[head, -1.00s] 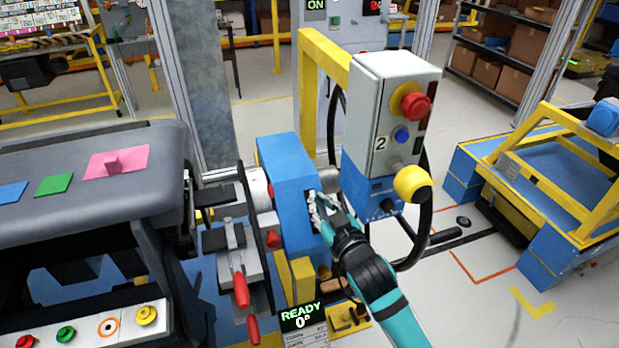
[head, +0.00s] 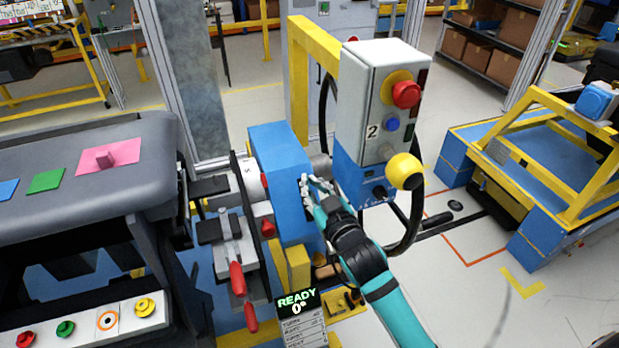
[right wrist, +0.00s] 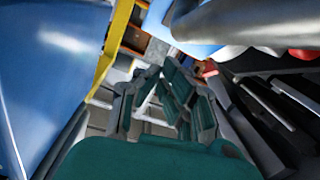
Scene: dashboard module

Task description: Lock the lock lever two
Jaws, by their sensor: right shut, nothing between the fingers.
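Two red-handled levers, an upper one (head: 237,280) and a lower one (head: 251,318), hang from the grey clamp unit (head: 236,245) beside the dashboard. I see no number on them, so I cannot tell which is lever two. A small red part (head: 267,228) sits by the blue block (head: 280,155). My right gripper (head: 308,185) is at the right side of this block, shut and empty; contact is unclear. Its dark fingers show in the right wrist view (right wrist: 168,95), with a small red part (right wrist: 206,69) beyond. My left gripper is not in view.
A control box marked 2 (head: 362,105) hangs close right of my gripper, with a red button and yellow knob (head: 404,171). The dark dashboard (head: 85,185) stands left. A display reads READY 0° (head: 298,303).

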